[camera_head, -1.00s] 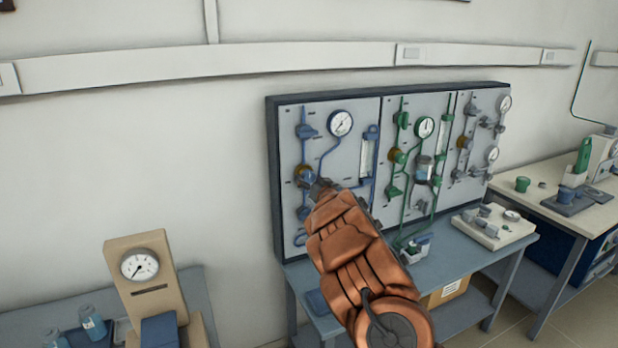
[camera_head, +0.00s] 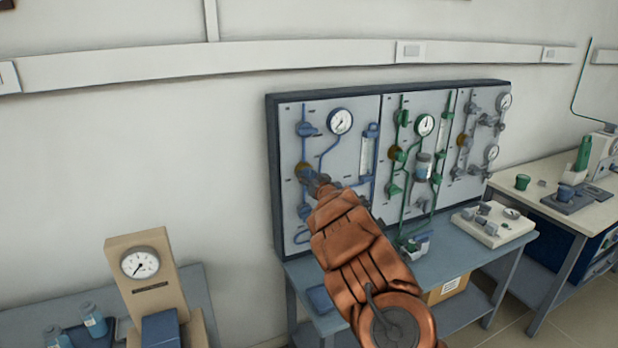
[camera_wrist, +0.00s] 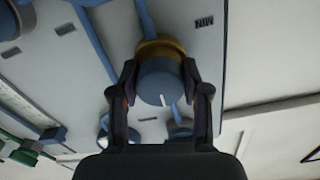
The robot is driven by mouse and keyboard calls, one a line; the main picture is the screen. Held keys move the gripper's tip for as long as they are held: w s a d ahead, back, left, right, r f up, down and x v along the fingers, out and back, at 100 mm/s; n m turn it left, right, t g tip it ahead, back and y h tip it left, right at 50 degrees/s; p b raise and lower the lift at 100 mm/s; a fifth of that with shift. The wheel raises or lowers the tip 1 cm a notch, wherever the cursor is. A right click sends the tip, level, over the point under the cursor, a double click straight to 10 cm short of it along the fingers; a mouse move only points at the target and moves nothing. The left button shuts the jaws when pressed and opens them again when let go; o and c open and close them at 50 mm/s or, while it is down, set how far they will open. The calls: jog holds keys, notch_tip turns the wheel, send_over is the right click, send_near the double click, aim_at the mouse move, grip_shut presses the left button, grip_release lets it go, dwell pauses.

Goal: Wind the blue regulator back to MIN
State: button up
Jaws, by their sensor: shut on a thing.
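The blue regulator (camera_wrist: 158,82) is a round knob on a brass collar (camera_wrist: 160,48), with a white pointer line on its face; the wrist view shows it upside down. My gripper (camera_wrist: 160,92) has one finger on each side of the knob and is shut on it. A MIN label (camera_wrist: 204,21) stands on the panel above and to the right of the collar in the wrist view. In the head view my gripper (camera_head: 314,182) is at the blue line on the left panel, and the regulator is mostly hidden behind it.
A blue-rimmed gauge (camera_head: 340,121) is above the regulator. The green panel (camera_head: 412,100) with its valves and pipes is just to the right. A bench (camera_head: 480,255) below carries a white tray (camera_head: 493,232) of fittings. The wall to the left is clear.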

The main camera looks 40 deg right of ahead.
jog(key=c, duration=0.3)
jog(key=shift+f+n+b, duration=0.1)
jog(key=shift+n+b, duration=0.3)
jog(key=shift+b, duration=0.35)
jog(key=n+b, duration=0.4)
jog(key=b, duration=0.1)
jog(key=shift+d+f, duration=0.1)
jog(key=shift+f, duration=0.1)
jog(key=n+b, duration=0.4)
jog(key=shift+r, duration=0.15)
jog(key=n+b, duration=0.4)
jog(key=shift+d+n, duration=0.1)
jog(key=shift+n, duration=0.2)
jog(key=n+b, duration=0.1)
jog(key=n, duration=0.1)
jog(key=n+b, duration=0.2)
jog(key=shift+r+n, duration=0.2)
jog(key=shift+n, duration=0.1)
jog(key=shift+r+n, duration=0.1)
jog(key=shift+n, duration=0.2)
